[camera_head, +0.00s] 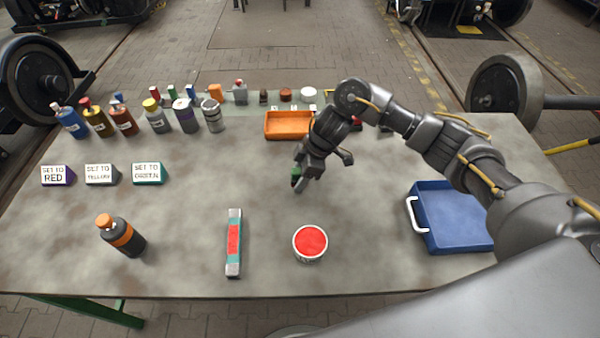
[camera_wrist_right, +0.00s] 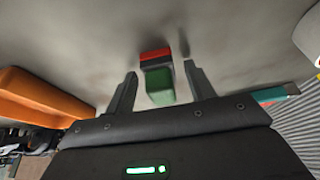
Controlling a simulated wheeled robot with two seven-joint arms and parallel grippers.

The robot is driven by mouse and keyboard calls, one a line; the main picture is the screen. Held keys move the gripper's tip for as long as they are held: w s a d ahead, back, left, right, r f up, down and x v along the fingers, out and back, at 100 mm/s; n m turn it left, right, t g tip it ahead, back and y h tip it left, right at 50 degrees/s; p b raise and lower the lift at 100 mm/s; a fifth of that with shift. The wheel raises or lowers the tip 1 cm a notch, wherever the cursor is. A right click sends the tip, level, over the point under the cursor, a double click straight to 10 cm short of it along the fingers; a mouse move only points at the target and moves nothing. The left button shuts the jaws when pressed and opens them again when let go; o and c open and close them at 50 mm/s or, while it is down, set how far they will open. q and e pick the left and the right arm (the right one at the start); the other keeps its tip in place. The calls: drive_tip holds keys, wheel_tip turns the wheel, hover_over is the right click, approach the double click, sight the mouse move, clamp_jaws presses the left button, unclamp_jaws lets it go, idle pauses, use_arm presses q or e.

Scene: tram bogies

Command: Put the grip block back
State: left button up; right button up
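A small green block with a red end, probably the grip block (camera_wrist_right: 160,84), shows between the fingers of my right gripper (camera_wrist_right: 160,82) in the right wrist view. A gap shows between the block and each finger, so the gripper looks open around it. In the head view my right gripper (camera_head: 298,184) points down over the middle of the table, and only a bit of green (camera_head: 295,174) shows at its fingers. Whether the block rests on the table is hard to tell. My left gripper is not in view.
An orange tray (camera_head: 288,135) stands behind the gripper, with bottles and small items along the back. A blue tray (camera_head: 452,216) is at right. Three labelled blocks (camera_head: 102,174) stand left.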

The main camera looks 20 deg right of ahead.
drive_tip(key=shift+r, duration=0.25)
drive_tip(key=v, duration=1.2)
drive_tip(key=shift+s+f, duration=0.1)
